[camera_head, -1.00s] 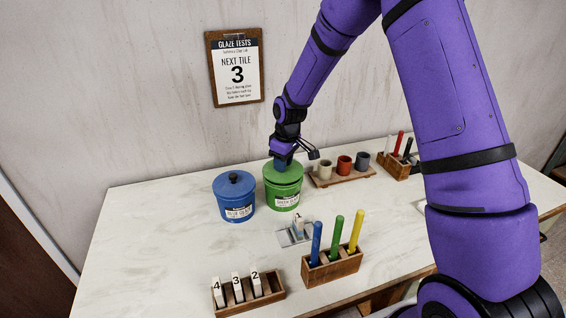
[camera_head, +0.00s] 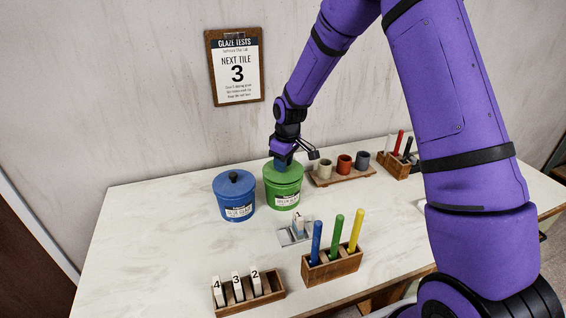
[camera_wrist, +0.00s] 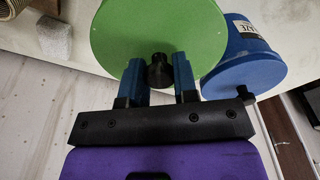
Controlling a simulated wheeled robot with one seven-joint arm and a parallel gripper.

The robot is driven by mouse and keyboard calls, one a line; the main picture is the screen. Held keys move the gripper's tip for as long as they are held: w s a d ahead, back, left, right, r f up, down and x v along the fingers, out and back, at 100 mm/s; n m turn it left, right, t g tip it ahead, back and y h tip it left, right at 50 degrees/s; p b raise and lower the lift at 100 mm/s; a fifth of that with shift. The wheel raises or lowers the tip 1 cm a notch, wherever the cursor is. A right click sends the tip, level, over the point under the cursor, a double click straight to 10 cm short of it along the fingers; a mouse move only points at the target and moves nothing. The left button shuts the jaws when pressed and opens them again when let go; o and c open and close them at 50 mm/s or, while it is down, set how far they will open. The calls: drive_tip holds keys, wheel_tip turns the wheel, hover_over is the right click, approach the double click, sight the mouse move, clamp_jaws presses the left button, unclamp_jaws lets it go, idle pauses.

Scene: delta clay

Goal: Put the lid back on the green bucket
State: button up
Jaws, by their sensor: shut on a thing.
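The green bucket (camera_head: 280,193) stands on the pale table beside the blue bucket. Its green lid (camera_head: 293,173) lies level on the bucket's top, with no clear gap in the head view. In the wrist view the lid (camera_wrist: 190,30) is a large green disc with a black knob (camera_wrist: 160,72). My gripper (camera_head: 281,163) is above the bucket, pointing down. Its blue fingers (camera_wrist: 160,78) stand on either side of the knob and are shut on it. The knob is hidden in the head view.
The blue bucket (camera_head: 234,197) with its own lid stands close on the left. A cup tray (camera_head: 342,178) is at the right. A tile on a grey plate (camera_head: 295,233), a rack of coloured sticks (camera_head: 333,268) and a numbered-tile rack (camera_head: 248,295) are in front.

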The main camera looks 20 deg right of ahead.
drive_tip(key=o, duration=1.5)
drive_tip(key=shift+r, duration=3.5)
clamp_jaws()
drive_tip(key=shift+f, duration=2.7)
